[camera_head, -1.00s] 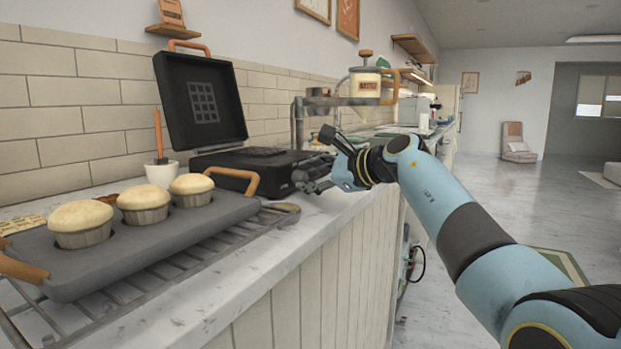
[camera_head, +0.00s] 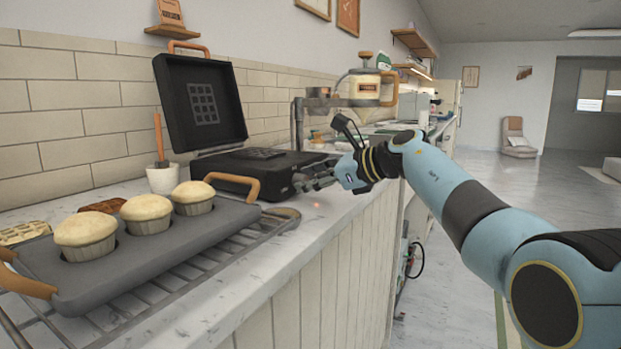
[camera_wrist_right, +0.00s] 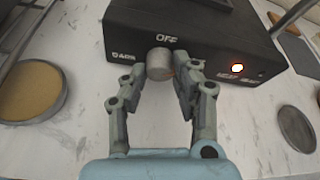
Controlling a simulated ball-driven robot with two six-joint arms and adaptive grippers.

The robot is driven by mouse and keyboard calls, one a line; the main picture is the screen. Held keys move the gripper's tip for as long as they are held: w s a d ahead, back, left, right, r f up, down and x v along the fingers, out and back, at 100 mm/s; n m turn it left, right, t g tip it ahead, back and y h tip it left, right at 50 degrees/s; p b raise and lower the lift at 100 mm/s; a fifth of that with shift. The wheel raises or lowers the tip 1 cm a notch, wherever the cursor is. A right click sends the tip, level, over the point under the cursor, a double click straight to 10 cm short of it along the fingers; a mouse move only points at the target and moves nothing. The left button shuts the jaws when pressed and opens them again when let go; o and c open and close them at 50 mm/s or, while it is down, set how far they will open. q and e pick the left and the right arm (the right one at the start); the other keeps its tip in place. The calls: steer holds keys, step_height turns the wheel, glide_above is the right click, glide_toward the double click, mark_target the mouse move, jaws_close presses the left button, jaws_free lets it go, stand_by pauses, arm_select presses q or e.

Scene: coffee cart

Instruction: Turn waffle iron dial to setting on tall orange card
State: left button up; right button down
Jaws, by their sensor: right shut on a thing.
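The black waffle iron (camera_head: 267,163) stands on the counter with its lid (camera_head: 201,100) raised. In the right wrist view its front (camera_wrist_right: 200,41) shows "OFF" above a silver dial (camera_wrist_right: 159,64), and an orange lamp (camera_wrist_right: 237,68) glows at the right. My right gripper (camera_wrist_right: 161,76) is shut on the dial, one finger on each side of it. In the head view this gripper (camera_head: 303,180) is at the iron's front right. The dial's pointer mark cannot be made out. A small orange card (camera_head: 171,12) stands on the wall shelf; its writing is too small to read. My left gripper is not in view.
A grey muffin pan (camera_head: 150,262) with several muffins sits on a wire rack (camera_head: 215,258) at the left. Waffles (camera_head: 25,233) lie behind it. A white crock (camera_head: 162,178) and a batter dispenser (camera_head: 364,87) stand near the iron.

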steer(key=shift+m+g, duration=0.3)
steer(key=shift+m, duration=0.3)
steer(key=c, duration=1)
jaws_free()
steer(key=shift+c, duration=0.2)
steer(key=shift+d, duration=0.15)
steer(key=v, duration=1.1)
steer(key=shift+s+d, duration=0.2)
steer(key=shift+d, duration=0.2)
